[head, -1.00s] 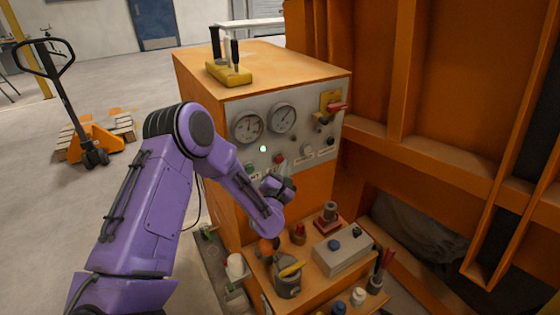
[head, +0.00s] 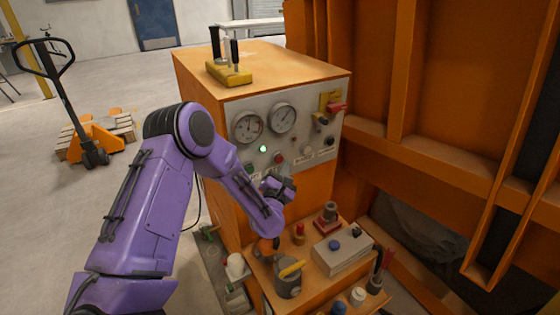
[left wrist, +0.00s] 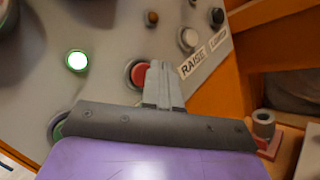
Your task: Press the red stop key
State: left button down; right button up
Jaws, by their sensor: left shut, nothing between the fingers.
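The red stop key (head: 279,159) is a round red button on the grey control panel (head: 240,108) of the orange cabinet. In the left wrist view the red key (left wrist: 139,75) shows in a dark ring, its right part hidden behind my fingers. My left gripper (head: 283,171) is shut and empty, just below the red key in the head view. In the left wrist view the gripper (left wrist: 160,68) points toward the panel with its tips overlapping the key's right edge. I cannot tell whether they touch it. My right gripper is not in view.
A lit green lamp (left wrist: 77,61) is left of the key. A white button (left wrist: 189,38) and a black one (left wrist: 217,17) are to the right, near labels. Two gauges (head: 282,118) are above. A shelf with a grey box (head: 342,256) and several small items lies below.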

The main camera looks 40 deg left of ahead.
pick_arm(q)
jog(key=shift+a, duration=0.15)
dwell(0.7)
jog(key=shift+w+a, duration=0.15)
jog(key=shift+a, duration=0.1)
jog(key=shift+w+a, duration=0.2)
jog(key=shift+a, duration=0.25)
dwell(0.7)
jog(key=shift+d, duration=0.1)
jog(key=shift+s+d+b, duration=0.4)
jog(key=shift+d, duration=0.3)
jog(key=d, duration=0.1)
jog(key=s+d, duration=0.1)
jog(key=d, duration=0.1)
jog(key=s+d+b, duration=0.1)
jog(key=shift+d, duration=0.35)
jog(key=shift+w, duration=0.1)
dwell(0.7)
